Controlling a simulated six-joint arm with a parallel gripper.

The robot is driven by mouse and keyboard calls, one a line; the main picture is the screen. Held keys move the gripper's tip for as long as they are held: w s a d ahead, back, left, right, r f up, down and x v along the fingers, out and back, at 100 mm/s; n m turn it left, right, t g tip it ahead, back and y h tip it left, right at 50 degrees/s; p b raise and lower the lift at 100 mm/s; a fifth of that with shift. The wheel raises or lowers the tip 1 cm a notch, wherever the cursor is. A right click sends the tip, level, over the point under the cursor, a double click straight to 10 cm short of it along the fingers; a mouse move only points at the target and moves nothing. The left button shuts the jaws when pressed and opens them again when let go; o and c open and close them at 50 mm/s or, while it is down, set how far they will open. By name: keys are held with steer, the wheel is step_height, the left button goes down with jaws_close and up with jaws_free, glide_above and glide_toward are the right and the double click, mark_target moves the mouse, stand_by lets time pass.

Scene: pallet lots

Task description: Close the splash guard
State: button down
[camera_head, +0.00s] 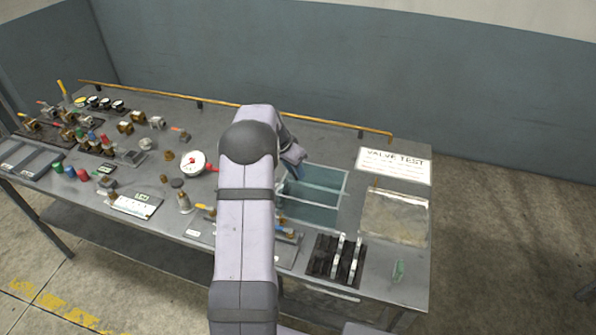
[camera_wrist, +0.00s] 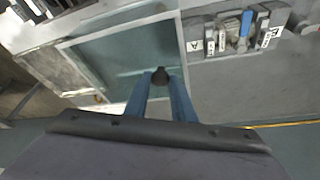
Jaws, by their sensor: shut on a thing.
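The splash guard (camera_head: 317,174) appears to be the clear, pale-framed panel at the teal basin (camera_head: 308,215) right of the bench's middle. It also shows as a clear framed pane in the wrist view (camera_wrist: 112,50). How far it is tilted or slid is hard to tell. My gripper (camera_head: 297,172) is at the basin's back left, partly hidden behind my arm. In the wrist view its blue fingers (camera_wrist: 161,79) are shut on a small dark knob (camera_wrist: 160,74) at the pane's edge.
A VALVE TEST sheet (camera_head: 394,165) and a shallow clear-covered tray (camera_head: 394,217) lie right of the basin. A black rack (camera_head: 337,259) stands in front. Valves and gauges crowd the left. A yellow rail (camera_head: 335,124) runs along the back edge.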

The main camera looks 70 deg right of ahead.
steer(key=w, duration=1.5)
steer(key=shift+w+b, duration=0.15)
steer(key=shift+b, duration=0.2)
steer(key=c, duration=1.5)
jaws_free()
steer(key=shift+r, duration=0.1)
steer(key=b+v, duration=0.3)
steer(key=v, duration=0.4)
steer(key=shift+a+r, duration=0.1)
